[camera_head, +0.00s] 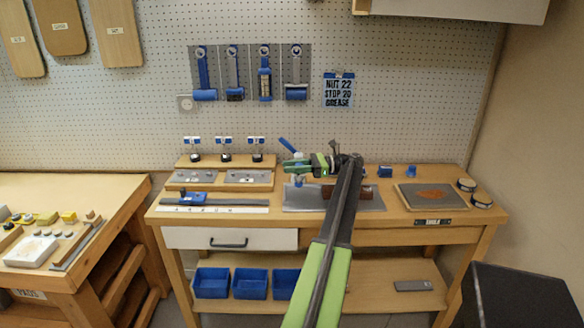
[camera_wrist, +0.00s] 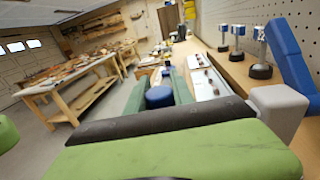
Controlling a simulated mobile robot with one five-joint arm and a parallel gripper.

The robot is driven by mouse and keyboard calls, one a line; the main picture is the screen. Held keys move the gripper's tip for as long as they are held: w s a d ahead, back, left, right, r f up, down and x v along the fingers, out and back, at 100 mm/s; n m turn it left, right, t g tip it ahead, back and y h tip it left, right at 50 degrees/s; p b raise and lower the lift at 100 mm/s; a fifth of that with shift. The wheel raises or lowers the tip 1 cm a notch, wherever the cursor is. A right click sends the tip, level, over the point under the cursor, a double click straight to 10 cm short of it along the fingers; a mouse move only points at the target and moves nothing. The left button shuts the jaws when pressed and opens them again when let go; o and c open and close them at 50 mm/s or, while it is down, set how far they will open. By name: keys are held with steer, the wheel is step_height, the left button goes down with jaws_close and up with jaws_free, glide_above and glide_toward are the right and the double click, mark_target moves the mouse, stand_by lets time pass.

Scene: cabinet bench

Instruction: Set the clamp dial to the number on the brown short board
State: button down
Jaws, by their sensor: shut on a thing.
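Three boards hang on the pegboard at top left in the head view. The middle one, a browner board (camera_head: 60,27), looks like the brown short board; its label is too small to read. The clamp, with a raised blue lever (camera_head: 290,147), stands on a grey plate (camera_head: 370,203) on the bench. My gripper (camera_head: 296,167) reaches left across the clamp. In the wrist view, my gripper's green fingers (camera_wrist: 159,92) are shut around a round blue knob (camera_wrist: 159,97), which seems to be the clamp dial. No dial number is readable.
A ruler strip (camera_head: 212,209) lies at front left. Blue bins (camera_head: 250,282) sit on the lower shelf. A second table (camera_head: 75,190) stands at left.

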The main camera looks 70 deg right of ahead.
steer(key=shift+w, duration=0.2)
steer(key=c, duration=1.2)
jaws_free()
steer(key=shift+c, duration=0.2)
steer(key=shift+o, duration=0.8)
